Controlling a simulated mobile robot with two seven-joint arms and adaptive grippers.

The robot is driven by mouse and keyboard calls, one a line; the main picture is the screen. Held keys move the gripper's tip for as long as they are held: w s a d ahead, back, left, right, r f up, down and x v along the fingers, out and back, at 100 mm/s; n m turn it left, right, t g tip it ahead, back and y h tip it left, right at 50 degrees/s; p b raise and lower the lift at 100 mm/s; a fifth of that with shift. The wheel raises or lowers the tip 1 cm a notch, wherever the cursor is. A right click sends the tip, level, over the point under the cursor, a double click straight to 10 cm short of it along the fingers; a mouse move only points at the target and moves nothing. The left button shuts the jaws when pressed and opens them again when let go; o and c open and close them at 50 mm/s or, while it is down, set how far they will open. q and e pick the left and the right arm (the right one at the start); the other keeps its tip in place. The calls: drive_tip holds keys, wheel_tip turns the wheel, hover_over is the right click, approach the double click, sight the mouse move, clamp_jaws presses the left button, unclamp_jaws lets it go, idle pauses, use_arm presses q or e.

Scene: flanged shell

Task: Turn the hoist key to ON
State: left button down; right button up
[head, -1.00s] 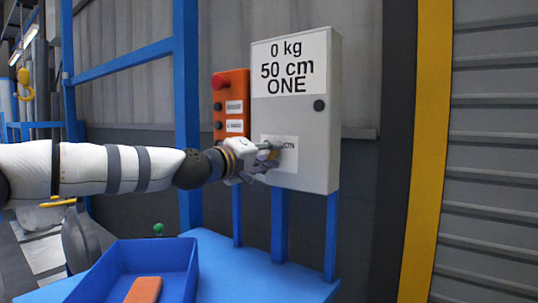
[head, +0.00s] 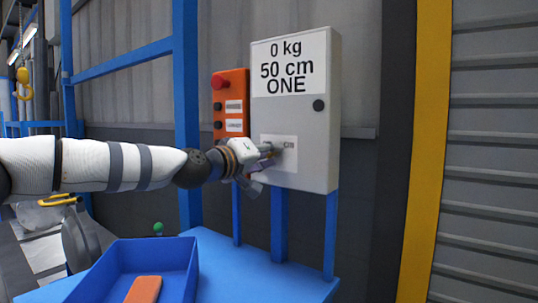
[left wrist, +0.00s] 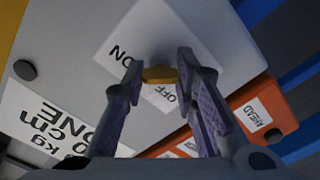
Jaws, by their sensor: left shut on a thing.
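The grey control box (head: 300,128) carries a white plate (head: 290,142) marked ON and OFF low on its front. The yellow hoist key (left wrist: 160,75) sits on that plate in the left wrist view, between the ON mark (left wrist: 118,53) and the OFF mark (left wrist: 165,92). My left gripper (left wrist: 159,67) is shut on the key, one finger at each end. In the head view the left gripper (head: 268,160) reaches the plate from the left and hides the key. I cannot tell which mark the key points to. My right gripper is not in view.
An orange button panel (head: 231,105) with a red knob stands just left of the box, close behind my left wrist. A blue tray (head: 180,268) with an orange block (head: 144,289) is below on the blue table (head: 265,280). A round black knob (head: 319,105) is on the box.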

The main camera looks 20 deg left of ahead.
use_arm(q)
drive_tip(key=shift+r, duration=0.1)
drive_tip(key=c, duration=1.3)
unclamp_jaws()
drive_tip(key=shift+s+a, duration=0.1)
drive_tip(key=v, duration=1.1)
drive_tip(key=shift+s+a, duration=0.1)
drive_tip(key=shift+s, duration=0.3)
